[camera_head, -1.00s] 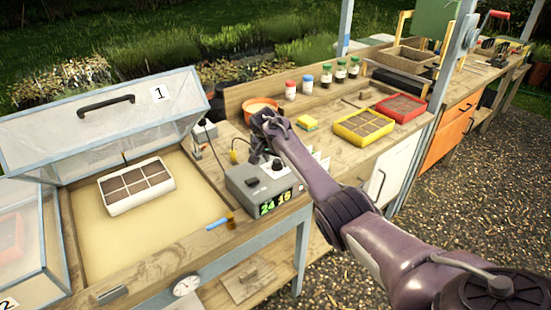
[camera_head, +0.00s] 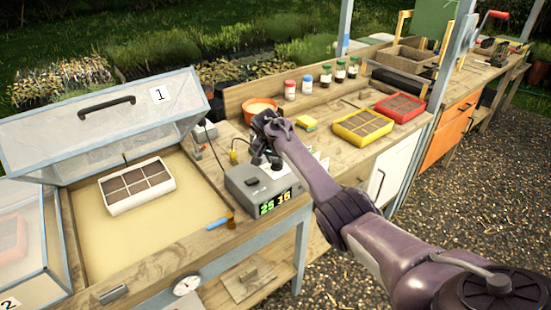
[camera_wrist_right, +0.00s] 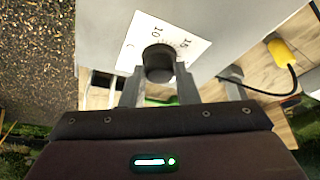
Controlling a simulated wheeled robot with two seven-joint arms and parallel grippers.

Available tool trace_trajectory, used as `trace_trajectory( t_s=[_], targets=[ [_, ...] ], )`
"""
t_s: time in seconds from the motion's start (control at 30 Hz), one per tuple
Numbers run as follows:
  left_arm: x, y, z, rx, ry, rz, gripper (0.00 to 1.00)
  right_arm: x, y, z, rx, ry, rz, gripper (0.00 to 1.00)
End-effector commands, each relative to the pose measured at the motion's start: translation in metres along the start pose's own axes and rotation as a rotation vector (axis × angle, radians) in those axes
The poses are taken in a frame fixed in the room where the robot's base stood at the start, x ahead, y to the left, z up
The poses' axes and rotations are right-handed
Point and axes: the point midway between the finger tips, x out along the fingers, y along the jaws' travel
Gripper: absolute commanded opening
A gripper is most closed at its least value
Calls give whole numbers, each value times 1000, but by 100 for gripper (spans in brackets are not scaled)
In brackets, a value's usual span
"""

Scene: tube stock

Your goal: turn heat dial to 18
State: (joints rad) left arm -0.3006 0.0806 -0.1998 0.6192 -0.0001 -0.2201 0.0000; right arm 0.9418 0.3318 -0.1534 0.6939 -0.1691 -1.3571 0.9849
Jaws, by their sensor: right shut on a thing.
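The grey heat control box (camera_head: 255,200) stands on the bench right of the propagator. Its front display (camera_head: 275,203) shows a green number that looks like 25 and a yellow one that looks like 16, both small. My right gripper (camera_head: 268,163) is over the box's back part, shut on the dial. In the right wrist view the black heat dial (camera_wrist_right: 158,62) sits between the two fingers of my right gripper (camera_wrist_right: 158,80). The white scale plate (camera_wrist_right: 140,40) shows 10 and 15; the rest of the scale is hidden. My left gripper is not in view.
The open propagator lid (camera_head: 60,125) marked 1 and a white seed tray (camera_head: 137,186) are at left. A blue-handled brush (camera_head: 220,222) lies before the box. A yellow plug (camera_head: 233,156) with cable is beside it. Yellow (camera_head: 362,140) and red (camera_head: 420,103) trays stand right.

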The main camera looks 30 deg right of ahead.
Motion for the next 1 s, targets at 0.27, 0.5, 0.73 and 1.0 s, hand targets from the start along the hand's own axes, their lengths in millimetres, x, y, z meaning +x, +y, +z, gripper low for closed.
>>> trace_trajectory(
  t_s=[0.27,0.5,0.73,1.0],
  targets=[
    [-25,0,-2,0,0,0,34,-4,2,-1,-173,-3,-71,5],
    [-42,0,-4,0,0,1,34,-3,4,-2,-382,-2,-159,5],
    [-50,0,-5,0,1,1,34,-1,6,-3,-584,-2,-243,5],
    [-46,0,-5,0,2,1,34,2,7,-4,-819,0,-342,5]
  ],
)
